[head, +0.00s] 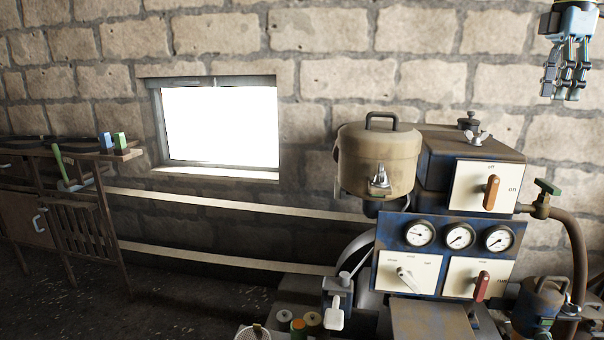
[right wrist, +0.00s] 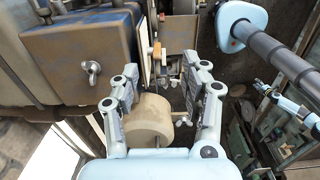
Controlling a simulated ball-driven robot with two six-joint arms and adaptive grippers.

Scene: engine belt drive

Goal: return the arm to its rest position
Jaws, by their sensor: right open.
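My right gripper (head: 567,75) hangs at the top right corner of the head view, fingers pointing down, in front of the stone wall and clear of the engine. In the right wrist view my right gripper (right wrist: 160,68) has its two fingers spread apart with nothing held between them. A tan rounded part (right wrist: 152,118) shows beyond and between the fingers; I cannot tell its distance. My left gripper is not in the head view. The engine (head: 450,240) stands below and left of the right gripper, with an orange-handled on/off switch (head: 492,192) and a red-handled lever (head: 481,287).
A lidded tan tank (head: 377,160) sits on the engine's left. A green-handled valve (head: 545,190) and curved pipe (head: 577,250) stand at its right. Two pale belt runs (head: 230,206) stretch left towards a wooden rack (head: 75,215). Wall space around the right gripper looks free.

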